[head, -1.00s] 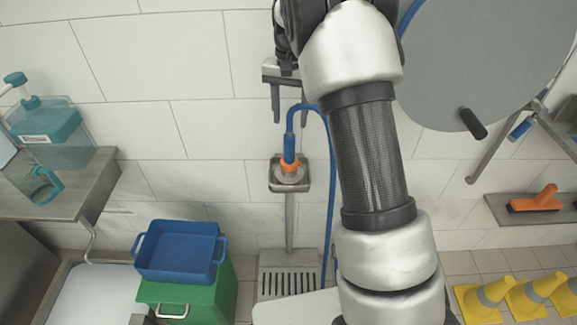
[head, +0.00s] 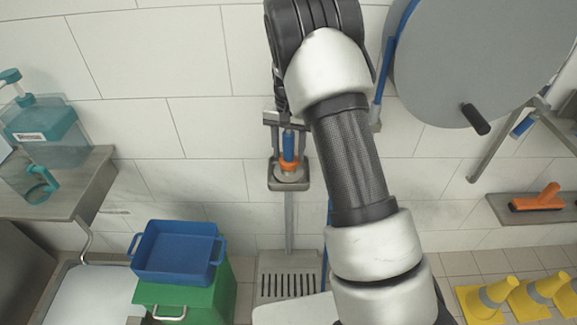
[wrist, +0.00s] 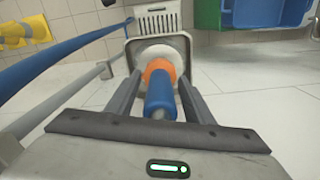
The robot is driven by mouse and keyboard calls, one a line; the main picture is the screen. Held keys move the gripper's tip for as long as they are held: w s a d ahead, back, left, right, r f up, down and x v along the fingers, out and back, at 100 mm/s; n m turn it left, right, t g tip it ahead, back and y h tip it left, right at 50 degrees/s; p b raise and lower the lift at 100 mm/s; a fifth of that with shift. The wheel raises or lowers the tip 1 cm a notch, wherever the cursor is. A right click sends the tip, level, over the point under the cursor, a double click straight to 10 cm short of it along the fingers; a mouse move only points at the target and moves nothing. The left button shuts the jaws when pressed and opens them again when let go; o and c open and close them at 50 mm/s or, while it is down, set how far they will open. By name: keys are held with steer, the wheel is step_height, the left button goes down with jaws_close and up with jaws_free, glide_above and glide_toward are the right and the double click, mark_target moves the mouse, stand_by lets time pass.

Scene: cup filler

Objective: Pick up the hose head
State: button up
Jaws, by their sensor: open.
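The hose head (head: 289,150) has a blue grip and an orange collar, and it stands upright in a small square holder (head: 273,180) on a post. In the wrist view the hose head (wrist: 160,95) lies between the two fingers of my gripper (wrist: 160,88). The fingers are open, with a gap showing on each side. In the head view my gripper (head: 288,140) is pointing down at the hose head, partly hidden by my arm. The blue hose (wrist: 60,70) shows at the left of the wrist view.
A blue bin (head: 178,252) sits on a green crate (head: 205,292) at lower left. A steel shelf (head: 75,185) with a teal bottle (head: 45,130) is at left. A grey reel (head: 470,60) is at upper right. Yellow cones (head: 525,298) stand at lower right.

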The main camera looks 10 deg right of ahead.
steer(key=c, duration=0.7)
